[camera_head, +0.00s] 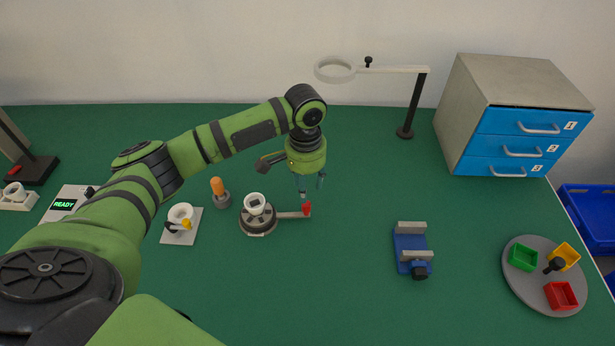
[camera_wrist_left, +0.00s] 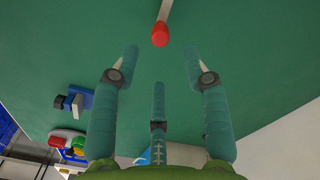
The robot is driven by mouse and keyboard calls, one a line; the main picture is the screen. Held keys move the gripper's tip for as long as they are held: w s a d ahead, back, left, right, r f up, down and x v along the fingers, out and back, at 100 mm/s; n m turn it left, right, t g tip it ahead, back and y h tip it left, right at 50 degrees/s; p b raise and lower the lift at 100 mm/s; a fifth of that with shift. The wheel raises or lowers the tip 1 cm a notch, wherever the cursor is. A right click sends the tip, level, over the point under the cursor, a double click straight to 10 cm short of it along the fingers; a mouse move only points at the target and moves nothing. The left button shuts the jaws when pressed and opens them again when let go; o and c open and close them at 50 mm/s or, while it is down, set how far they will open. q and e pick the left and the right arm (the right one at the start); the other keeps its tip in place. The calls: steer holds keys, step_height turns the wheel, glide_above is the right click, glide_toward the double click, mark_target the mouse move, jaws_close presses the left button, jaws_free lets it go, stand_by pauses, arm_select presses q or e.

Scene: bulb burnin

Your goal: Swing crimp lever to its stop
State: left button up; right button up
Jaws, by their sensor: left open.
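The crimp lever (camera_head: 290,214) is a pale bar that sticks out to the right from a round dark base (camera_head: 258,222) with a white ring-shaped piece on top. Its red tip (camera_head: 307,208) points right. My left gripper (camera_head: 311,190) hangs fingers-down just above and behind the red tip. In the left wrist view its fingers (camera_wrist_left: 160,72) are spread open, and the red knob (camera_wrist_left: 160,36) lies just beyond the fingertips, apart from them. Nothing is held. My right gripper is in neither view.
A small white fixture (camera_head: 180,238) and an orange-handled tool (camera_head: 218,190) stand left of the base. A blue vise (camera_head: 411,253) stands to the right. A grey turntable (camera_head: 520,289) with coloured trays, a ring lamp (camera_head: 405,130) and a drawer cabinet (camera_head: 470,100) lie farther off. Green table between is clear.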

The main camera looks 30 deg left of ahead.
mark_target(306, 205)
arm_select(q)
steer(key=shift+w+a+f, duration=0.1)
steer(key=shift+w+a, duration=0.05)
steer(key=shift+w, duration=0.05)
steer(key=shift+f, duration=0.3)
steer(key=f, duration=0.2)
steer(key=s+f+p, duration=0.1)
steer(key=shift+d+f, duration=0.15)
steer(key=shift+d, duration=0.1)
step_height(306, 205, down, 2)
steer(key=shift+w+a, duration=0.1)
steer(key=shift+w, duration=0.05)
steer(key=shift+w+f, duration=0.1)
steer(key=shift+f, duration=0.15)
jaws_close()
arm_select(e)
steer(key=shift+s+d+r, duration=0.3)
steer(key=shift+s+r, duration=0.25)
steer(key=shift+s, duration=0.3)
